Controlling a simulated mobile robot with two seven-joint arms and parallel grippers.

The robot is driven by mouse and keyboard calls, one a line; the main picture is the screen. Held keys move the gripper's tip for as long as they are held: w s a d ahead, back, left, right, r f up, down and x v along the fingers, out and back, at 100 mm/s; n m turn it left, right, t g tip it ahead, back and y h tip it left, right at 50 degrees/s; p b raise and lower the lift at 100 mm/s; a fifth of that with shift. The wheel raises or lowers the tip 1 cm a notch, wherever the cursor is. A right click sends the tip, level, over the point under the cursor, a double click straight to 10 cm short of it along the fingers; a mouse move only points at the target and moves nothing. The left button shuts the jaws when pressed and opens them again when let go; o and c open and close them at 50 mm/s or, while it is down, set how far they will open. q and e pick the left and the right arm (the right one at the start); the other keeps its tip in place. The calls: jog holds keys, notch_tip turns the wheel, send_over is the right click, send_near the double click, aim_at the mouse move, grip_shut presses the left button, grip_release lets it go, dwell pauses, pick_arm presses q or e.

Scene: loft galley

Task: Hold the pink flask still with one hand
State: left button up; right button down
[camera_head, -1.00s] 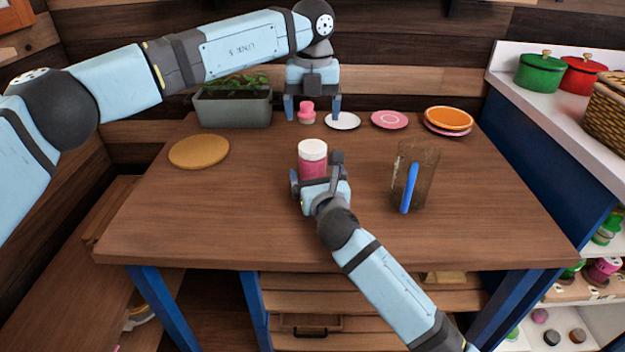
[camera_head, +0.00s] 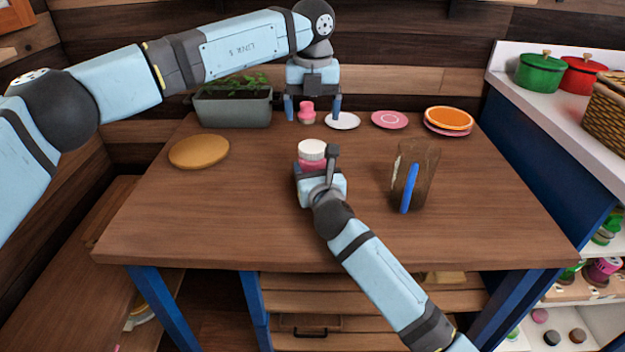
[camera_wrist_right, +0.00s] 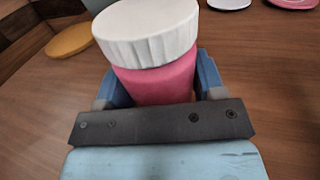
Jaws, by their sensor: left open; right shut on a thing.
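The pink flask (camera_head: 312,163) with a white ribbed lid stands upright near the middle of the table. It also shows in the right wrist view (camera_wrist_right: 155,85), with a blue finger on each side. My right gripper (camera_head: 313,172) is shut on its pink body, below the lid; the gripper hides the lower part of the flask in the head view. My left gripper (camera_head: 313,108) is open at the far side of the table, pointing down. A small pink jar (camera_head: 307,113) with a pink top stands between its fingers, with gaps visible at the sides.
A white plate (camera_head: 342,121), a pink plate (camera_head: 389,120) and an orange plate (camera_head: 449,117) sit at the back. A planter (camera_head: 233,108) and a round wooden board (camera_head: 199,151) are left. A clear brown container (camera_head: 427,178) with a blue item stands right.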

aim_at(312, 146)
pick_arm(q)
jog(key=n, duration=0.4)
jog(key=shift+f, duration=0.1)
jog(key=shift+f, duration=3.9)
jog(key=shift+c, duration=0.5)
